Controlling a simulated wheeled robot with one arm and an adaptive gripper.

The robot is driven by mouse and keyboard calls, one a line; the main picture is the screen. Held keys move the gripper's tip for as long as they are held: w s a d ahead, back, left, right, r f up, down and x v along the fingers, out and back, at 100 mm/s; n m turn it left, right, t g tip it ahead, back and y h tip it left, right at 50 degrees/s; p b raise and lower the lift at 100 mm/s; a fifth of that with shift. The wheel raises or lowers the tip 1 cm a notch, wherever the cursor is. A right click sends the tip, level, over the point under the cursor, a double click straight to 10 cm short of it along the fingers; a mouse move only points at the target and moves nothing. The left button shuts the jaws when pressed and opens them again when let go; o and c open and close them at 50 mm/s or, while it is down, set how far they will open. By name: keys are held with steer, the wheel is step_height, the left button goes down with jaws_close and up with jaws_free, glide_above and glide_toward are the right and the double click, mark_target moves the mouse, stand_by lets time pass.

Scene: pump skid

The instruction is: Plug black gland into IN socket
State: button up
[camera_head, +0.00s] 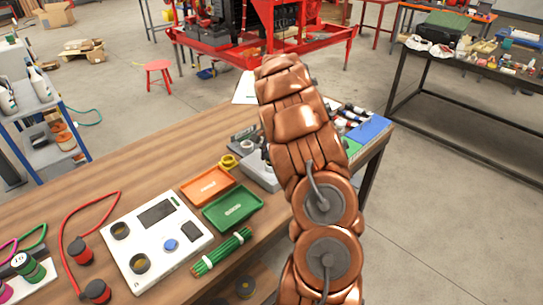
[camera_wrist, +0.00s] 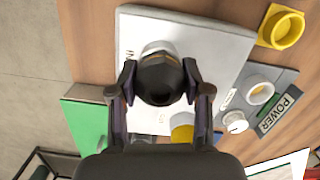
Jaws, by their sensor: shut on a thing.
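My gripper (camera_wrist: 160,84) is shut on the black gland (camera_wrist: 161,82), with one finger on each side of it. The gland is over a pale grey box (camera_wrist: 215,45) in the wrist view. A light grey round rim (camera_wrist: 158,47) shows just beyond the gland, beside partly hidden lettering on the box. I cannot tell whether the gland touches or sits in that socket. A yellow round part (camera_wrist: 182,128) is partly hidden near my right finger. In the head view the grey box (camera_head: 258,175) shows beside my arm, which hides the gripper and gland.
A yellow cup (camera_wrist: 281,28) and a POWER panel (camera_wrist: 279,112) with a white ring stand right of the box. A green tray (camera_head: 232,206) and an orange tray (camera_head: 207,186) lie near it. A white panel (camera_head: 157,240) and green rods (camera_head: 222,251) are on the bench.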

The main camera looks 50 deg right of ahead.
steer(key=o, duration=1.4)
steer(key=shift+c, duration=0.2)
step_height(320, 180, up, 12)
steer(key=d, duration=0.1)
steer(key=shift+w+d, duration=0.15)
steer(key=shift+d, duration=0.1)
steer(key=shift+f, duration=0.1)
